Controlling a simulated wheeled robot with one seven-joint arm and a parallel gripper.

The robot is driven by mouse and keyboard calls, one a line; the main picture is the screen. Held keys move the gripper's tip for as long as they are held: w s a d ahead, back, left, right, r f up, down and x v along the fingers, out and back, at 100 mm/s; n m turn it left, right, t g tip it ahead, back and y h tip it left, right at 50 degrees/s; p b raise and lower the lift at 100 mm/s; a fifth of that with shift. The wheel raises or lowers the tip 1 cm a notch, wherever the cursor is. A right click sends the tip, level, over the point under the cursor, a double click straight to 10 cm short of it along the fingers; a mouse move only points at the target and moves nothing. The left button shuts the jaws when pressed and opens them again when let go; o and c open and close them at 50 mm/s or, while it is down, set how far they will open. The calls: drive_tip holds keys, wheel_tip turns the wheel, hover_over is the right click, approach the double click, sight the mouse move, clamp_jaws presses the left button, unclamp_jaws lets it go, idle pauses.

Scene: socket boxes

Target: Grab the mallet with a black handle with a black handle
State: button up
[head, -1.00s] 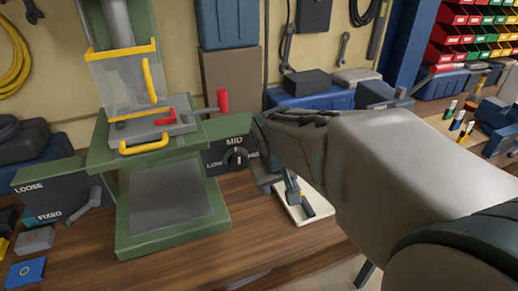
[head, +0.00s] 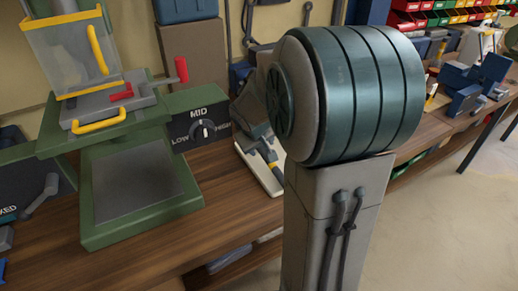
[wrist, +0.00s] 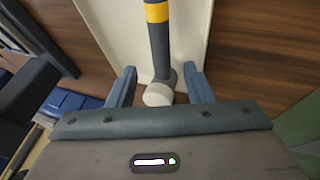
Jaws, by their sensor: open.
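The mallet (wrist: 159,52) has a dark handle with a yellow band and a grey head with a pale face. It lies on a white board (wrist: 102,22). In the wrist view my gripper (wrist: 161,76) is open, with one finger on each side of the mallet near its head. Gaps show between the fingers and the mallet. In the head view part of the mallet (head: 268,153) shows on the white board (head: 254,166), and my arm hides the rest.
A green press (head: 93,210) with a clear guard and a MID dial box (head: 198,127) stands left of the board. Blue vises (head: 467,100) and coloured bins (head: 440,18) are at the right. Bare wooden bench (head: 190,245) lies in front.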

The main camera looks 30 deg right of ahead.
sight(261, 149)
drive_tip(key=x, duration=0.5)
drive_tip(key=shift+w+a+b, duration=0.15)
drive_tip(key=shift+w+b, duration=0.2)
drive_tip(key=shift+b, duration=0.05)
drive_tip(key=shift+r, duration=0.1)
clamp_jaws()
idle(0.9)
